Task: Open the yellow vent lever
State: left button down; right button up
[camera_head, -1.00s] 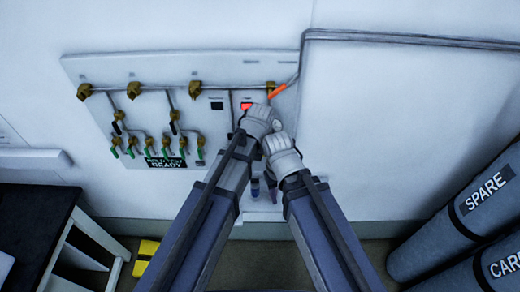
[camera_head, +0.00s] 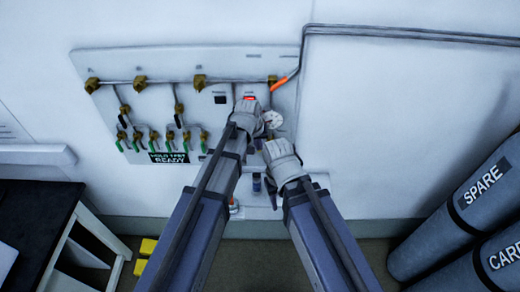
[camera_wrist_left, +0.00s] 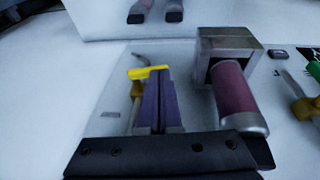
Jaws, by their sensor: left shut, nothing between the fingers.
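In the left wrist view a yellow lever (camera_wrist_left: 148,73) shows as a short bar lying crosswise, with a yellow stem below it on its left. My left gripper (camera_wrist_left: 159,75) is shut and empty. Its purple fingers overlap the lever's right part in the picture; I cannot tell whether they touch it. In the head view my left gripper (camera_head: 246,112) is at the panel's right part, its fingertips hidden by its own body. The yellow lever is not visible there. My right gripper (camera_head: 279,152) is just below and to the right; its jaws are not clear.
The wall panel (camera_head: 110,65) carries brass valves with green and black handles, a "ready" sign (camera_head: 169,157), an orange handle (camera_head: 279,83) and a gauge (camera_head: 272,119). A maroon cylinder (camera_wrist_left: 233,92) stands right of my left fingers. Grey cylinders (camera_head: 480,192) stand right; a dark-topped table (camera_head: 35,215) is left.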

pick_arm(q)
jog(key=shift+a+f+b, duration=0.2)
jog(key=shift+f+b, duration=0.8)
jog(key=shift+f, duration=0.1)
jog(key=shift+a+f+b, duration=0.2)
jog(key=shift+f+b, duration=0.75)
jog(key=shift+f, duration=0.2)
dwell(0.3)
jog(key=d+p+v, duration=0.1)
jog(key=p+v, duration=0.6)
jog(key=shift+a+r, duration=0.4)
jog(key=shift+a, duration=0.15)
jog(key=shift+s+f, duration=0.1)
jog(key=shift+s, duration=0.1)
